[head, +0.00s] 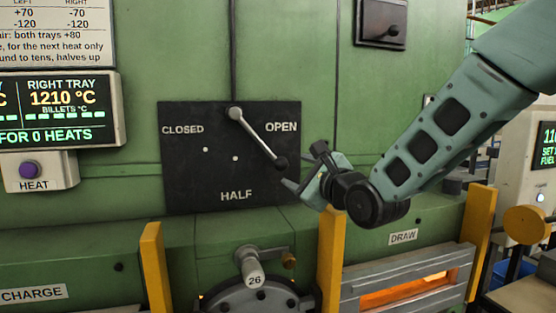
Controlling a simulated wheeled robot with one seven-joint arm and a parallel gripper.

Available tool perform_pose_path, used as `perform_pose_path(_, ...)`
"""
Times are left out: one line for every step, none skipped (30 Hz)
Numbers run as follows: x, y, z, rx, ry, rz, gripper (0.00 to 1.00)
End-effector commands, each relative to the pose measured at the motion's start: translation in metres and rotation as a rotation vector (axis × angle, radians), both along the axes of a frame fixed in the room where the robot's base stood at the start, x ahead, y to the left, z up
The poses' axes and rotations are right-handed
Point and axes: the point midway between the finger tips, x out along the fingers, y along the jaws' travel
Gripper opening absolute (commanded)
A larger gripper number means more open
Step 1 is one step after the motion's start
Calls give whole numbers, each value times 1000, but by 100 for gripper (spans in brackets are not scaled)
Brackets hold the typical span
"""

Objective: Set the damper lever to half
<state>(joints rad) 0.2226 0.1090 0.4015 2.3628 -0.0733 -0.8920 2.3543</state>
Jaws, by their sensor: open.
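The damper lever (258,138) is a light metal rod with a dark knob (281,163) on a black plate (185,190). The plate reads CLOSED at left, OPEN at right and HALF at bottom. The lever slants down and right from its pivot, its knob below the word OPEN. Two white dots show, one below the pivot towards HALF and one towards CLOSED. My gripper (303,168) is open just right of the knob, its fingers pointing left towards it. I cannot tell whether they touch the knob.
Yellow posts (331,265) stand below the plate, with a round hatch marked 26 (255,281) between two of them. A glowing DRAW opening (405,291) is at lower right. A HEAT button (30,170) and display (60,112) are at left. The panel left of the lever is clear.

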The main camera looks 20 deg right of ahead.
Motion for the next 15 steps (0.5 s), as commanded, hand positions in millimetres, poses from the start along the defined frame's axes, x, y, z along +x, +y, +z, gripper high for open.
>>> perform_pose_path(10,3,1,1,4,2,55)
perform_pose_path(15,4,1,1,3,2,55)
perform_pose_path(22,6,2,1,3,3,55)
perform_pose_path(28,8,2,1,3,2,55)
perform_pose_path(33,9,2,1,3,1,55)
perform_pose_path(40,10,2,1,3,1,55)
perform_pose_path(45,12,2,0,3,1,55)
perform_pose_path(51,13,3,0,3,1,55)
perform_pose_path(57,15,2,1,3,1,55)
perform_pose_path(62,16,2,0,2,2,55)
perform_pose_path(66,17,2,-1,3,1,55)
perform_pose_path(72,18,2,0,2,1,55)
perform_pose_path(76,19,2,0,1,1,55)
perform_pose_path(79,20,2,0,2,2,55)
perform_pose_path(83,21,2,0,1,2,55)
